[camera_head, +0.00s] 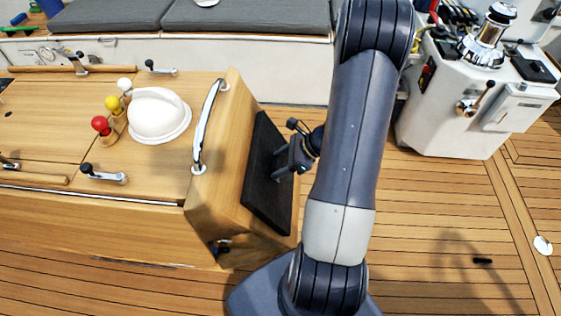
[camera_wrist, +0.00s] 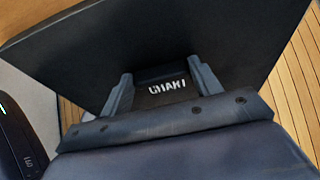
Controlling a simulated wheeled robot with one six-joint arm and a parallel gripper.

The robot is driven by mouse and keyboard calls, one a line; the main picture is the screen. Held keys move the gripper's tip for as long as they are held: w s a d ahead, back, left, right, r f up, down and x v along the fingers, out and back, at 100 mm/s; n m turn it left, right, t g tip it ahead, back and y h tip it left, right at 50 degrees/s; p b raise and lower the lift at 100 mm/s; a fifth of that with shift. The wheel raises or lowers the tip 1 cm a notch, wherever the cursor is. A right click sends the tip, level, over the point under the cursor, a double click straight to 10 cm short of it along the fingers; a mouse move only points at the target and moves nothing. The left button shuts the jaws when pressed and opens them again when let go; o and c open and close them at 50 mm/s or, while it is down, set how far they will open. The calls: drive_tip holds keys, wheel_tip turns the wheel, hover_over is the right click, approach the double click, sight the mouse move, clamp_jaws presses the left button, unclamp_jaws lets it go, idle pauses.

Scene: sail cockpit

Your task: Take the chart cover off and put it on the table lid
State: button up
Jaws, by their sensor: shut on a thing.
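The chart cover (camera_head: 262,190) is a dark flat panel standing upright at the right end of the wooden table. I cannot tell whether it touches the end face. In the wrist view the cover (camera_wrist: 110,50) fills the upper part, with white lettering like "CHART" on a block between my fingers. My gripper (camera_head: 281,165) reaches it from the right. The gripper (camera_wrist: 163,86) is shut on the cover at that block. The wooden table lid (camera_head: 50,115) is left of the cover, flat on top.
On the table top are a white dome (camera_head: 157,113), red, yellow and white knobs (camera_head: 112,112), a chrome rail (camera_head: 207,125) and small latches (camera_head: 103,175). A white console (camera_head: 455,105) stands at the right. Grey cushions (camera_head: 245,17) are behind.

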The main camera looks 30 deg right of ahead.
drive_tip(key=shift+s+d+f+p+v, duration=0.15)
drive_tip(key=shift+p+v, duration=0.35)
drive_tip(key=shift+v, duration=0.5)
drive_tip(key=shift+s+d+f+p+v, duration=0.15)
drive_tip(key=shift+p+v, duration=0.35)
drive_tip(key=shift+v, duration=0.55)
drive_tip(key=shift+d+f+p+v, duration=0.2)
drive_tip(key=shift+p+v, duration=0.3)
drive_tip(key=shift+v, duration=0.5)
drive_tip(key=shift+a, duration=0.1)
